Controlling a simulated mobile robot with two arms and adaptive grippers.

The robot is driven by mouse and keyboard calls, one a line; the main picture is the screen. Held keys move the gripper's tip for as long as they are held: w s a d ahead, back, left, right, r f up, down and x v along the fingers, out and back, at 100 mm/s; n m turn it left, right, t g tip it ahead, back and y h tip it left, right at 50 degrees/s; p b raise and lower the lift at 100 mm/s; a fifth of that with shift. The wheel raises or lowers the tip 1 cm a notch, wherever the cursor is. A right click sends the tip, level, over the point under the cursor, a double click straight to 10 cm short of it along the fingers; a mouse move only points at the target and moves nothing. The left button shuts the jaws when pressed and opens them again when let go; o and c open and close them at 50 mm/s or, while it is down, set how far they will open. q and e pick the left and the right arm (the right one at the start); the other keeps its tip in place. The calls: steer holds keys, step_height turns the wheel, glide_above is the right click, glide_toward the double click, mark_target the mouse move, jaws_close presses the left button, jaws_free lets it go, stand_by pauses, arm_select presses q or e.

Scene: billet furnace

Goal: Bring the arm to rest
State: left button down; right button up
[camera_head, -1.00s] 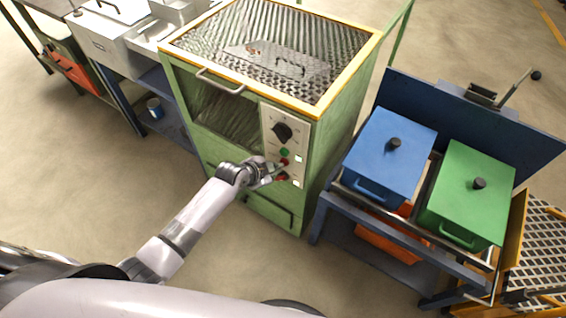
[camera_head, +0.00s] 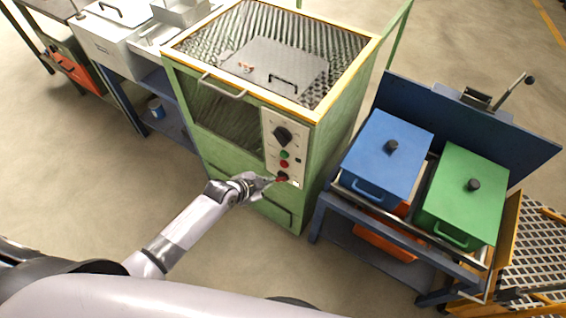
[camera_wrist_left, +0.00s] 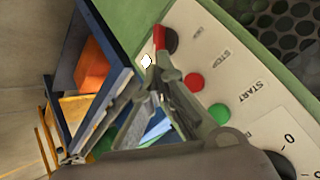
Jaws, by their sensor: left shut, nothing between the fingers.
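My left gripper (camera_head: 270,181) is in front of the lower part of the control panel (camera_head: 270,130) on the green furnace. It is shut and empty. In the left wrist view its fingers (camera_wrist_left: 150,78) lie close to a dark round switch with a red lever (camera_wrist_left: 158,38). I cannot tell whether they touch it. The red STOP button (camera_wrist_left: 194,82) and the green START button (camera_wrist_left: 219,113) show uncovered beside the fingers. A black knob (camera_head: 283,134) sits above the buttons in the head view. My right gripper is not in view.
The furnace (camera_head: 338,150) has a grey plate with a handle (camera_head: 275,66) on its top. A blue lidded box (camera_head: 390,150) and a green lidded box (camera_head: 465,190) stand on a blue cart to the right. The floor left of my arm is clear.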

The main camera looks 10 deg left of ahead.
arm_select(q)
steer(key=shift+s+a, duration=0.15)
steer(key=shift+s, duration=0.45)
steer(key=s+a+f+n+g+y, duration=0.1)
steer(key=s+a+f+n+g, duration=0.15)
steer(key=s+f, duration=0.55)
steer(key=s+a+f+n+g+y, duration=0.1)
steer(key=s+a+f+n+y, duration=0.2)
steer(key=s+f, duration=0.5)
steer(key=s+f+n+g, duration=0.1)
steer(key=s+f, duration=0.3)
steer(key=s, duration=0.4)
steer(key=s+a+f+n+g, duration=0.1)
steer(key=s+f+n, duration=0.1)
steer(key=s, duration=0.7)
steer(key=s+f+n+g, duration=0.1)
steer(key=s+f, duration=0.4)
steer(key=s, duration=0.3)
steer(key=shift+s+a+f+n, duration=0.2)
steer(key=shift+a+f+n, duration=0.1)
steer(key=shift+f+n, duration=0.05)
steer(key=shift+w+g, duration=0.1)
steer(key=shift+g, duration=0.15)
